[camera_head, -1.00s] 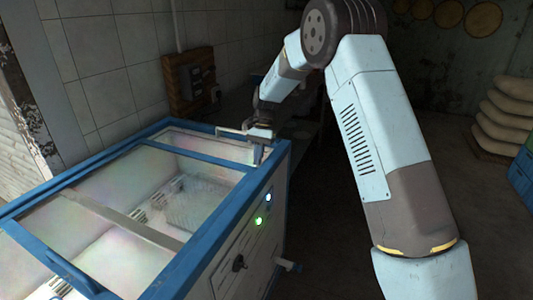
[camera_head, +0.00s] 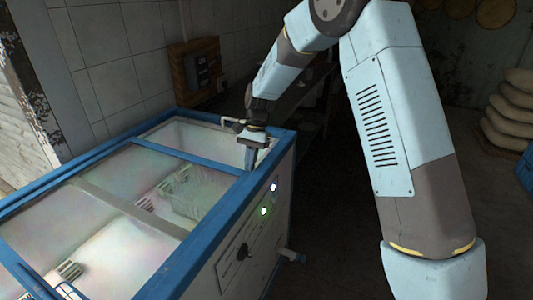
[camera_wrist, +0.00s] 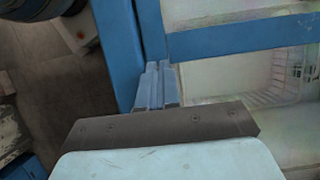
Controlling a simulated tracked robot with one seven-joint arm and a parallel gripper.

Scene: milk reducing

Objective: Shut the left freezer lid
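The blue-rimmed chest freezer (camera_head: 222,225) fills the left of the head view. A clear lid with a blue end bar (camera_head: 190,156) covers its middle; the bar also shows in the wrist view (camera_wrist: 240,38). Beyond the bar, the far end of the freezer stands uncovered. My gripper (camera_head: 250,165) points down at the right end of this bar, on its open side, beside the right rim. In the wrist view, the gripper's fingers (camera_wrist: 156,85) are together with nothing visible between them. They appear close against the bar; exact contact is hard to tell.
A wire basket (camera_head: 188,192) lies inside under the glass. A tiled wall (camera_head: 110,60) with a wooden-backed box (camera_head: 196,70) stands behind. Sacks (camera_head: 508,115) are stacked at right; dark floor lies between.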

